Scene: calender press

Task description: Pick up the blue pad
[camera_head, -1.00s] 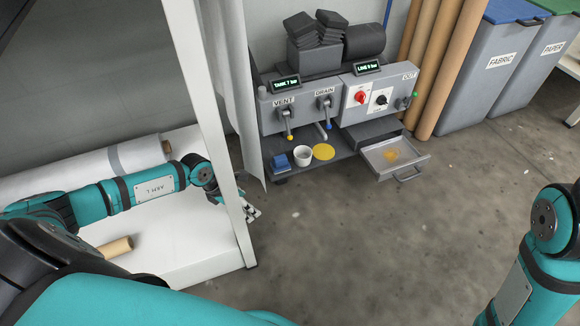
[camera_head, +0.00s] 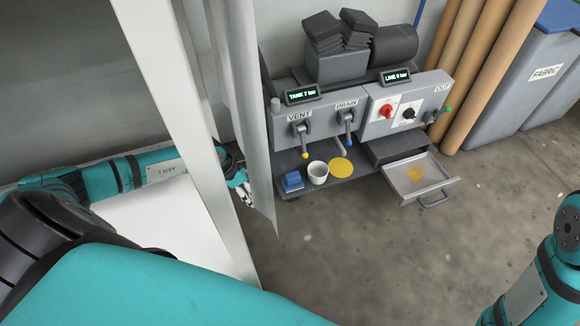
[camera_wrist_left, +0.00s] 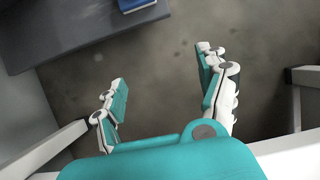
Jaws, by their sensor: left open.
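The blue pad (camera_head: 292,181) lies at the left end of the low grey shelf (camera_head: 340,185) under the vent and drain levers. It also shows at the top edge of the left wrist view (camera_wrist_left: 137,4), partly cut off. My left gripper (camera_head: 243,190) is partly hidden behind the white post and grey curtain in the head view. In the left wrist view my left gripper (camera_wrist_left: 160,85) is open and empty, apart from the pad, with bare floor between its fingers. My right arm is at the lower right of the head view; its gripper is out of frame.
A white cup (camera_head: 318,172) and a yellow disc (camera_head: 341,166) sit right of the pad. An open drawer (camera_head: 420,180) with an orange stain juts out further right. A white post (camera_head: 185,130) and a hanging grey curtain (camera_head: 255,140) stand close to my left arm. The floor in front is clear.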

